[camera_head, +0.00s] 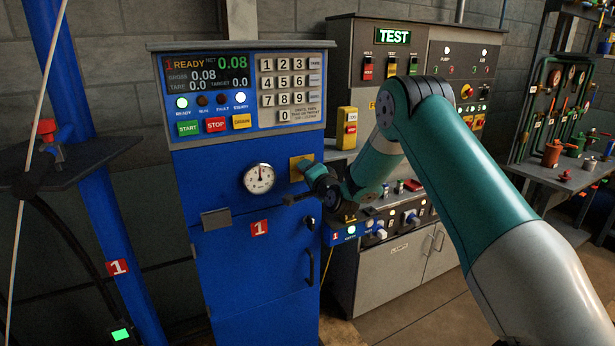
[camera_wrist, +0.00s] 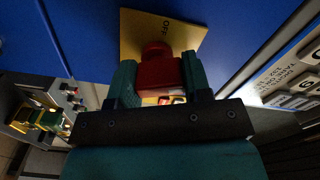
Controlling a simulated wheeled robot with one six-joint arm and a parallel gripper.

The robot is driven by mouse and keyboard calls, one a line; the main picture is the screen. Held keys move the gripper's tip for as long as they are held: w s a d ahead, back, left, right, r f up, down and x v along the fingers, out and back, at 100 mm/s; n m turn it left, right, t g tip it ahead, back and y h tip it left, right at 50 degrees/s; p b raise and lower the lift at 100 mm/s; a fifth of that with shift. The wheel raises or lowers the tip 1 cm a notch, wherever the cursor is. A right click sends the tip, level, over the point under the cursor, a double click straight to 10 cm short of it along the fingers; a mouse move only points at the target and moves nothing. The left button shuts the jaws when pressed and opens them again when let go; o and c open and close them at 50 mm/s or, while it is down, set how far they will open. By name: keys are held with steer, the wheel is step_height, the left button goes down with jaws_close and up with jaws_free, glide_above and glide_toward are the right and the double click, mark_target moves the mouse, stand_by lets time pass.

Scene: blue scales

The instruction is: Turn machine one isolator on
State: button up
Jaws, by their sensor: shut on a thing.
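The blue machine one cabinet (camera_head: 235,180) carries a red "1" label and a lit panel reading "READY" and 0.08. Its isolator has a yellow plate (camera_head: 296,166) on the right side of the front, mostly hidden behind my gripper in the head view. In the wrist view, the plate (camera_wrist: 190,32) shows an "OFF" mark above a red handle (camera_wrist: 158,72). My gripper (camera_wrist: 159,78) is shut on this red handle, one teal finger on each side. The gripper (camera_head: 308,172) also shows against the cabinet front in the head view. The handle's lower part is hidden.
A round gauge (camera_head: 258,178) sits just left of the isolator. A door handle and a keyhole are below it. A grey test bench (camera_head: 390,265) with a yellow button box (camera_head: 347,128) stands close on the right. A blue post (camera_head: 105,170) stands at the left.

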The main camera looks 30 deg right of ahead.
steer(key=m, duration=0.4)
steer(key=shift+d+m, duration=0.15)
steer(key=shift+m, duration=0.25)
stand_by(0.4)
steer(key=o, duration=0.9)
steer(key=shift+s, duration=0.1)
steer(key=s+b, duration=1.1)
steer(key=s, duration=0.6)
steer(key=shift+s+b, duration=0.15)
steer(key=shift+b, duration=0.2)
